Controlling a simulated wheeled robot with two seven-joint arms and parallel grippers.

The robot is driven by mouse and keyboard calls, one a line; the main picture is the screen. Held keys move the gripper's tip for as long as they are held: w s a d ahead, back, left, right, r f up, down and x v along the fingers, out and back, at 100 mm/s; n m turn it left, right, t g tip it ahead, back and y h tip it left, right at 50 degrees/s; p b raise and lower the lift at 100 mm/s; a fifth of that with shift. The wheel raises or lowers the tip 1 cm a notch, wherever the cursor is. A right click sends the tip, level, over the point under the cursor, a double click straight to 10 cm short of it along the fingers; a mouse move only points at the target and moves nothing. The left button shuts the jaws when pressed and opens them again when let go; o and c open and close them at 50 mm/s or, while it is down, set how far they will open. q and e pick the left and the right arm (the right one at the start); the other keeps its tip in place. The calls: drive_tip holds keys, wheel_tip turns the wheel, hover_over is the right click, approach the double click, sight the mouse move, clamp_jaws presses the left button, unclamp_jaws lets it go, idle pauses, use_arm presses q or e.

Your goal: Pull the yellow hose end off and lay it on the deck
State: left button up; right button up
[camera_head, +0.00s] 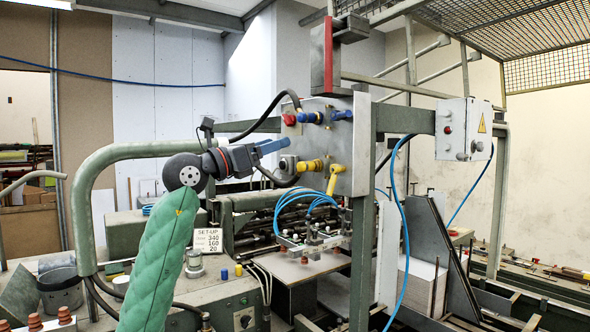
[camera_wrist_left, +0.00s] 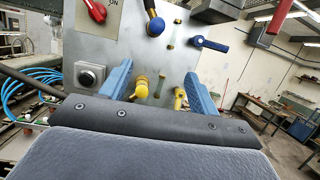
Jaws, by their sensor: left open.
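The yellow hose end (camera_head: 310,166) sits on the lower part of the grey valve panel (camera_head: 350,148). A black hose curves near it. A yellow lever (camera_head: 335,178) is close to its right. My left gripper (camera_head: 286,145) is open and empty, its blue fingers pointing at the panel, above and left of the hose end. In the left wrist view the yellow hose end (camera_wrist_left: 141,88) appears between the fingers (camera_wrist_left: 160,86), nearer the left one, and the yellow lever (camera_wrist_left: 179,98) nearer the right one. The flat machine deck (camera_head: 205,288) lies below. My right gripper is not visible.
Above on the panel are a red knob (camera_head: 289,119), a blue hose end (camera_head: 306,117) and a blue lever (camera_head: 342,115). Blue tubes (camera_head: 300,198) and a set-up sign (camera_head: 208,240) stand lower.

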sight(299, 167)
use_arm(q)
drive_tip(key=shift+w+f+g+y, duration=0.2)
drive_tip(key=shift+f+y, duration=0.35)
drive_tip(key=shift+f, duration=0.35)
drive_tip(key=shift+w+f+g+y, duration=0.15)
drive_tip(key=shift+w+f+y, duration=0.1)
drive_tip(key=shift+f+y, duration=0.55)
drive_tip(key=shift+w+f+g+y, duration=0.2)
drive_tip(key=shift+f+y, duration=0.15)
drive_tip(key=shift+f, duration=0.7)
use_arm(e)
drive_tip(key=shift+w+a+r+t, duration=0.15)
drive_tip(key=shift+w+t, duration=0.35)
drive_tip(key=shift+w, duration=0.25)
use_arm(q)
drive_tip(key=shift+d, duration=0.15)
